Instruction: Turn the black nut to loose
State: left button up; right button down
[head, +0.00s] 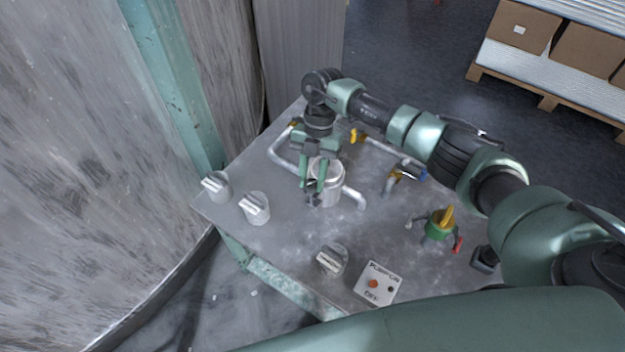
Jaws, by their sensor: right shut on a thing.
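My right gripper (314,188) reaches down from above onto the grey metal panel. Its two green fingers are shut at the front left side of a pale metal cylinder (329,188) with pipes at it. A small dark piece, the black nut (313,200), shows at the fingertips, and the fingers are closed on it. The fingers hide much of the nut, so I cannot tell how it is turned. My left gripper is not in view.
The panel (285,235) carries grey knobs (256,207), (216,185), (332,259), a button plate (378,284), a green valve with a yellow handle (441,224) and a blue-ended fitting (408,172). A teal post and large grey tank stand at left. Pallets with boxes (521,30) stand behind.

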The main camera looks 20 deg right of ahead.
dwell(0.3)
jog(key=c, duration=1.3)
grip_release()
jog(key=b+v, duration=0.1)
jog(key=v, duration=0.6)
jog(key=shift+w+r, duration=0.15)
jog(key=shift+r, duration=0.25)
